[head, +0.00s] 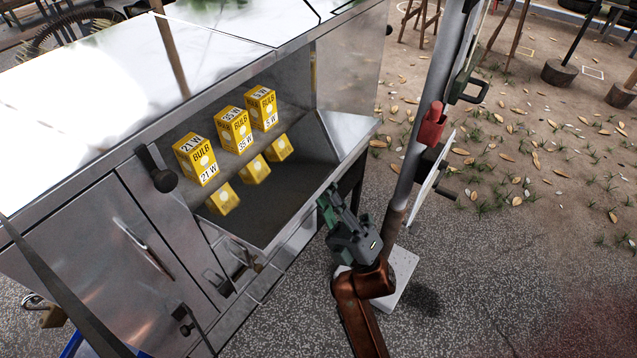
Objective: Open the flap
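The silver metal cart (70,215) fills the left of the head view. Its front has a wide open compartment (300,165) with three yellow bulb boxes (233,130) on a shelf. Left of the compartment is a closed door panel (105,260) with a bar handle (142,247). I cannot tell for sure which panel is the flap. My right gripper (326,200) is in front of the compartment's lower right corner, on a brown-orange arm. Its fingers look close together; whether they are open or shut is unclear. My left gripper is not in view.
A grey post (412,170) with a red fitting (432,125) stands to the right. A white block (400,280) lies behind the arm. Ground at lower right is clear.

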